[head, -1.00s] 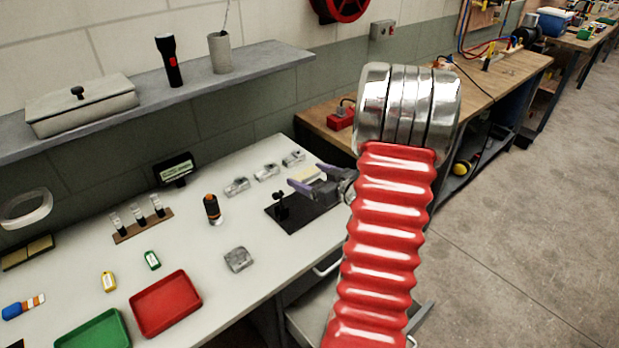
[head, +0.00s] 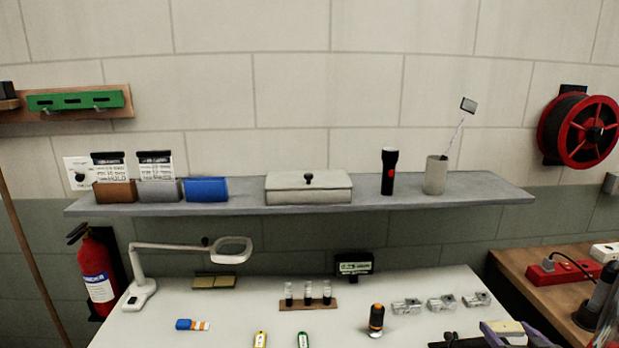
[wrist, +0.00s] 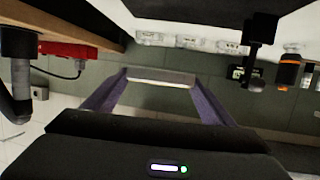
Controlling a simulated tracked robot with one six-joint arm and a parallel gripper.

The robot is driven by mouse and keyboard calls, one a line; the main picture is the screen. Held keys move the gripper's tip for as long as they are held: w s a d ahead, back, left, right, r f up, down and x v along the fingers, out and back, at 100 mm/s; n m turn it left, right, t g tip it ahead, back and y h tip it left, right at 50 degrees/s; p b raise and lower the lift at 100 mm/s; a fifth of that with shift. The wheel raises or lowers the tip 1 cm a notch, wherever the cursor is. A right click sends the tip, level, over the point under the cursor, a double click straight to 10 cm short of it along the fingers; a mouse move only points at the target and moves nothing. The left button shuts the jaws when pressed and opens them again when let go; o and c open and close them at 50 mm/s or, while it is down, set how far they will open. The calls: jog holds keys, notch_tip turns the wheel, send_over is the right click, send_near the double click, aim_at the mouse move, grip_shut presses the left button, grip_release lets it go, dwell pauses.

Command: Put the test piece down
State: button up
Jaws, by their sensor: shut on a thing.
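My gripper (head: 508,334) shows at the bottom right of the head view, with purple fingers shut on a pale block, the test piece (head: 506,328). In the wrist view the test piece (wrist: 160,78) is a light grey bar spanning the tips of the two purple fingers (wrist: 160,84). A black stand (head: 455,342) is just left of the gripper, mostly cut off by the frame edge. It also shows in the wrist view (wrist: 262,40). What lies directly under the test piece is hidden, so its height above the bench cannot be told.
Several silver blocks (head: 441,304) stand in a row behind the gripper. An orange-black tool (head: 376,318) stands to the left. A vial rack (head: 308,306) and magnifier lamp (head: 140,290) are further left on the white bench (head: 220,308). A red power strip (head: 563,270) sits on the wooden bench.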

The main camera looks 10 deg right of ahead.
jog(key=shift+w+a+r+m+h, duration=0.15)
jog(key=shift+w+m+h, duration=0.25)
jog(key=shift+w+h, duration=0.15)
jog(key=w+a+r+n+y, duration=0.1)
jog(key=w+a, duration=0.4)
jog(key=a, duration=0.9)
jog(key=w+a+r+n+y, duration=0.1)
jog(key=w+a, duration=0.4)
jog(key=a, duration=1)
jog(key=w+a+r+n+y, duration=0.2)
jog(key=w+a, duration=0.3)
jog(key=a, duration=0.9)
jog(key=shift+a+r+t+y, duration=0.2)
jog(key=shift+a+t+y, duration=0.15)
jog(key=shift+y, duration=0.2)
jog(key=s+f, duration=0.5)
jog(key=f, duration=0.1)
jog(key=shift+f, duration=0.15)
